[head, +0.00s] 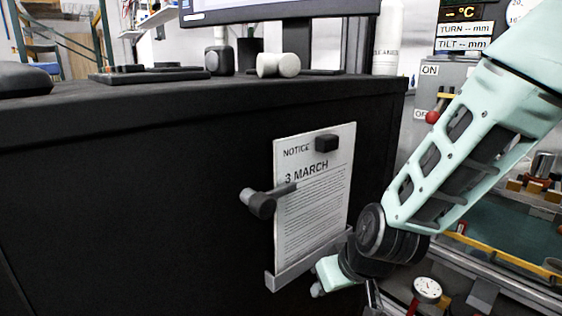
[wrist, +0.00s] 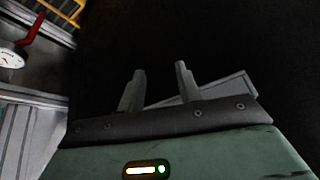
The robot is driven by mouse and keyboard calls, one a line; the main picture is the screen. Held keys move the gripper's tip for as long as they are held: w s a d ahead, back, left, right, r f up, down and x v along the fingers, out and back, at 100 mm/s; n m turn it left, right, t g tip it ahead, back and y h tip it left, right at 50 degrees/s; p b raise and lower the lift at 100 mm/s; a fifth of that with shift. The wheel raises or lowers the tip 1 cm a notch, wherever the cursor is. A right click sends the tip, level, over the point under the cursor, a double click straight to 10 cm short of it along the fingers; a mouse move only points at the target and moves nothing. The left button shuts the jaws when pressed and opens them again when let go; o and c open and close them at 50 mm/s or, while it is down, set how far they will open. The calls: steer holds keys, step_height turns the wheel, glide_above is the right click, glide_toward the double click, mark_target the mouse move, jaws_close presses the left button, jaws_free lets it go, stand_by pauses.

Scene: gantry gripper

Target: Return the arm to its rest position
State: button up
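My arm (head: 470,150), pale green with dark joints, reaches down from the upper right in the head view. Its wrist end is low, beside the right part of the black cabinet front (head: 120,200). My gripper (wrist: 160,76) shows in the wrist view with its two grey fingers apart and nothing between them. A pale grey ledge or plate (wrist: 225,91) lies behind the fingers; I cannot tell whether they touch it. In the head view the fingers are not clearly visible.
A notice sheet (head: 310,205) reading "3 MARCH" hangs on the cabinet above a grey ledge (head: 290,273), with a dark handle-like piece (head: 262,203) at its left. A dial gauge (head: 427,290) and a red-knobbed lever (head: 432,117) stand at the right.

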steer(key=s+d+r+n+g+h, duration=0.1)
steer(key=s+d+r+n+g, duration=0.15)
steer(key=s, duration=0.75)
steer(key=s+d+r+n+g+h, duration=0.15)
steer(key=s+r, duration=0.25)
steer(key=s, duration=0.7)
step_height(320, 180, up, 20)
steer(key=p, duration=1.9)
steer(key=shift+d+f+m+g, duration=0.25)
steer(key=shift+d+m+g, duration=0.15)
